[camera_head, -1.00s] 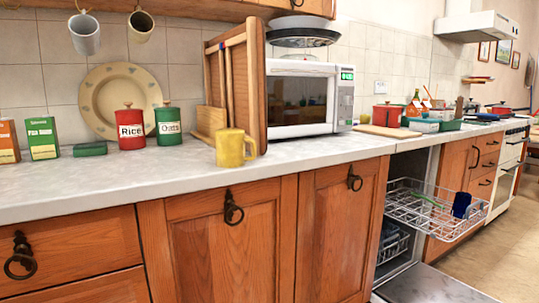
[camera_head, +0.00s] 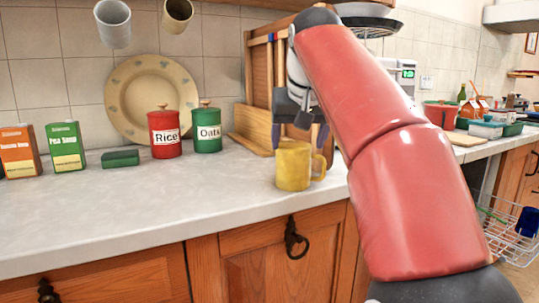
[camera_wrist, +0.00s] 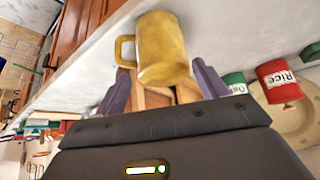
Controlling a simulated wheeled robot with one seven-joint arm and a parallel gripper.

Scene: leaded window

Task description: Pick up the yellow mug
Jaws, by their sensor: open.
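The yellow mug (camera_head: 293,166) stands upright on the worktop near its front edge, with its handle to the right in the head view. My gripper (camera_head: 299,142) is just behind and above the mug there, its fingers pointing down, partly covered by my red arm. In the wrist view the mug (camera_wrist: 162,48) appears beyond the two purple-grey fingers (camera_wrist: 160,92), which are spread wide apart. The mug's handle points left in that view. The gripper is open and holds nothing. Whether a finger touches the mug cannot be told.
Wooden boards (camera_head: 258,97) stand right behind my gripper. The red Rice tin (camera_head: 164,136) and green Oats tin (camera_head: 207,132) stand to the left, before a large plate (camera_head: 124,85). Mugs (camera_head: 113,24) hang above. The worktop (camera_head: 130,205) left of the mug is clear.

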